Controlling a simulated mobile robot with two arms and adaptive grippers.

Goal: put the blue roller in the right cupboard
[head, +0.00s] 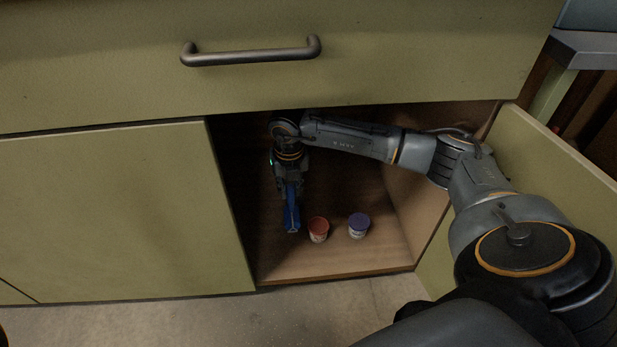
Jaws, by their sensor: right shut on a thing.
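The right cupboard (340,267) is open, its door (560,180) swung out to the right. My right arm reaches into it from the right. My right gripper (290,192) points down inside the cupboard, near its left side, and is shut on the blue roller (291,215). My left gripper is not in view.
A closed drawer with a metal handle (250,55) is above. The left cupboard door (120,215) is closed. Cupboard floor in front of the tubs is clear.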

